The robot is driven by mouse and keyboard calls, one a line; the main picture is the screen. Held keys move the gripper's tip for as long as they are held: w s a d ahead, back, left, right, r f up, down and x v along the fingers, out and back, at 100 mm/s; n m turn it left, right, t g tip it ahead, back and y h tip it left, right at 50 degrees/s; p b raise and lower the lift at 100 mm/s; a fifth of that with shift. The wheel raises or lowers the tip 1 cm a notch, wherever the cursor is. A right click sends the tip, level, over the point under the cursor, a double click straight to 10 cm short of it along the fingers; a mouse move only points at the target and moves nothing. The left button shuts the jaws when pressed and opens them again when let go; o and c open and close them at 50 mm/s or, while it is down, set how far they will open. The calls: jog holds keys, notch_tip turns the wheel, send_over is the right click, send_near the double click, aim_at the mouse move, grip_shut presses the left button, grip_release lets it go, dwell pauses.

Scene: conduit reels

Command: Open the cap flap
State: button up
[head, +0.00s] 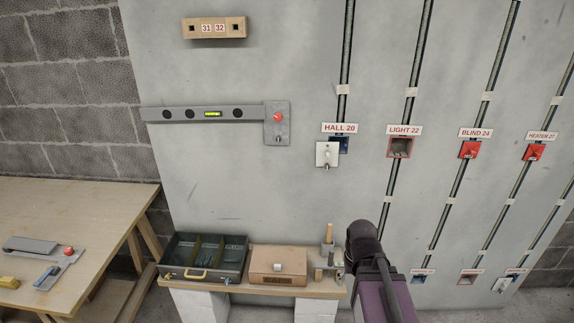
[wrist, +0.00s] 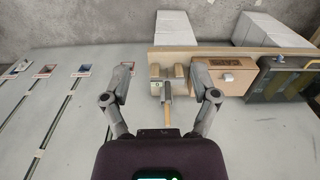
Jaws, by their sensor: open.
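In the wrist view the brown box (wrist: 226,78) is to the right, beyond the right finger. My gripper (wrist: 161,82) is open and empty, its two fingers wide apart. A wooden-handled tool (wrist: 167,105) shows between them, apart from both. In the head view my arm hides the fingers.
A dark open tray (head: 205,257) with dividers is left of the box. A workbench (head: 75,215) stands left.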

jog(key=w+a+f+b, duration=0.3)
jog(key=w+a+f, duration=0.15)
jog(key=w, duration=0.35)
jog(key=w+a+f+b, duration=0.35)
jog(key=w+a, duration=0.25)
jog(key=w, duration=0.2)
jog(key=b, duration=0.5)
send_over(278, 265)
notch_tip(278, 265, down, 4)
jog(key=shift+a+r, duration=0.1)
jog(key=shift+a, duration=0.05)
notch_tip(278, 265, down, 14)
jog(key=b, duration=1.4)
jog(key=shift+r, duration=0.1)
grip_shut()
